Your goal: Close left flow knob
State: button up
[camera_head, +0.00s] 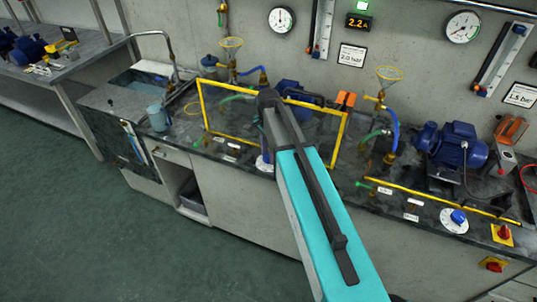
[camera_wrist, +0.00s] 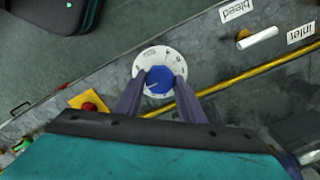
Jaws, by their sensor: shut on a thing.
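The left flow knob (camera_wrist: 159,79) is a round blue knob on a white dial plate (camera_wrist: 147,58) with dark print. A pale mark shows on the knob's top, but the print is too small to read. My gripper (camera_wrist: 160,86) is shut on the knob, with one dark finger on each side of it in the wrist view.
A yellow plate with a red knob (camera_wrist: 90,105) is left of the dial in the wrist view. A yellow bar (camera_wrist: 240,78) runs close by. A second blue knob (camera_head: 458,217) stands at the right pump station. A yellow frame (camera_head: 206,108) rises behind my arm.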

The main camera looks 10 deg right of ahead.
jog(key=shift+m, duration=2)
jog(key=o, duration=1)
jog(key=shift+o, duration=0.2)
jog(key=shift+r, duration=0.2)
notch_tip(320, 180, up, 14)
jog(key=b, duration=0.3)
jog(key=shift+f, duration=0.25)
